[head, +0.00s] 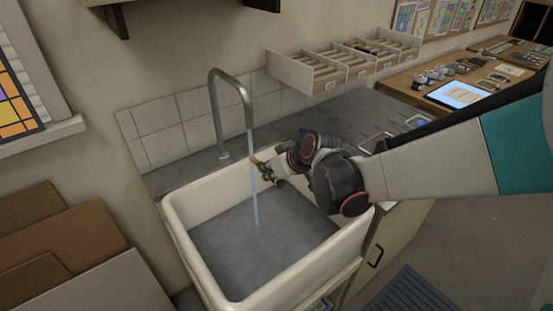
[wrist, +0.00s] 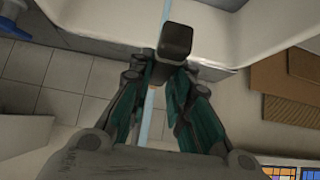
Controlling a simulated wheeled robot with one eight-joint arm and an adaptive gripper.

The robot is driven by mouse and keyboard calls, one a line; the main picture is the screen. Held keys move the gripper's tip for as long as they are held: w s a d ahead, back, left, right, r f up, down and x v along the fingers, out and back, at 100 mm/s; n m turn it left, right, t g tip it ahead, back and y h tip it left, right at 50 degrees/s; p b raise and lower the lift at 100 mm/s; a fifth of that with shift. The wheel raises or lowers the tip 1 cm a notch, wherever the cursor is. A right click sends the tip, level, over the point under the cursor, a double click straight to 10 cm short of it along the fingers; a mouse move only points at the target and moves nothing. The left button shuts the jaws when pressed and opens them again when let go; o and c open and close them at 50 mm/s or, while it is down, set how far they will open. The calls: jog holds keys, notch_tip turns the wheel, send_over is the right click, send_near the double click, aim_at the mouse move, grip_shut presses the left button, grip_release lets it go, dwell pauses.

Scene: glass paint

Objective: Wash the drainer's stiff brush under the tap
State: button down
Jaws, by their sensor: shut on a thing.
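My gripper (head: 264,169) is over the back part of the white sink (head: 190,262), beside the running water. The bristles cannot be made out. The grey curved tap (head: 242,84) stands behind the sink, and a thin blue water stream (head: 254,190) falls from it into the basin. In the wrist view my gripper's fingers (wrist: 174,50) meet at a dark block, with the stream (wrist: 144,62) passing close behind them.
A grey counter (head: 368,112) runs right of the sink, with a lit tablet (head: 458,95) and small jars farther along. Open divided trays (head: 345,65) hang on the wall above it. Brown boards (head: 50,240) lean at the left. The basin floor looks clear.

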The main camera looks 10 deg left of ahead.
jog(key=shift+w, duration=0.2)
jog(key=shift+w+d, duration=0.2)
jog(key=shift+w, duration=0.2)
jog(key=shift+s, duration=0.2)
jog(key=shift+s+a, duration=0.2)
jog(key=shift+s, duration=0.2)
jog(key=shift+w, duration=0.15)
dwell(0.3)
jog(key=shift+w+d, duration=0.2)
jog(key=shift+w, duration=0.25)
jog(key=shift+s, duration=0.2)
jog(key=shift+s+a, duration=0.2)
jog(key=shift+s, duration=0.2)
